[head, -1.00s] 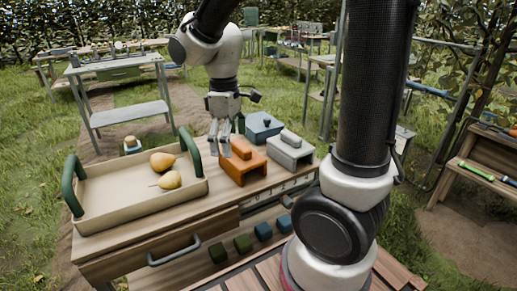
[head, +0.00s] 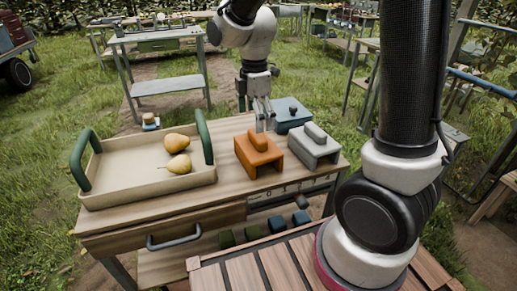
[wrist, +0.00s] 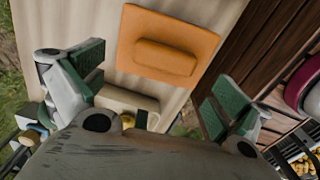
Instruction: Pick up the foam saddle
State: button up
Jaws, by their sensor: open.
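Three saddle-shaped blocks stand on the wooden worktable. One is orange (head: 259,158), one grey (head: 315,150) and one blue (head: 291,114); which one is foam I cannot tell by looks. The orange one has a raised grip on top and an arched opening below. It also shows in the wrist view (wrist: 150,22), ahead of the fingers. My gripper (head: 263,122) points down at the back of the orange block, close to its raised grip. In the wrist view my gripper (wrist: 153,86) has its green-padded fingers wide apart with nothing held between them.
A beige tray (head: 112,190) with green handles stands left of the blocks and holds two pears (head: 177,154). Small green and blue blocks (head: 277,224) sit on the lower shelf. The table has a drawer handle (head: 174,240) in front. Grass and more tables lie behind.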

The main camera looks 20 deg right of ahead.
aim_at(257, 135)
jog(key=f, duration=0.6)
jog(key=shift+s+d+f, duration=0.1)
jog(key=shift+s+d, duration=0.15)
jog(key=shift+s, duration=0.1)
jog(key=c, duration=1)
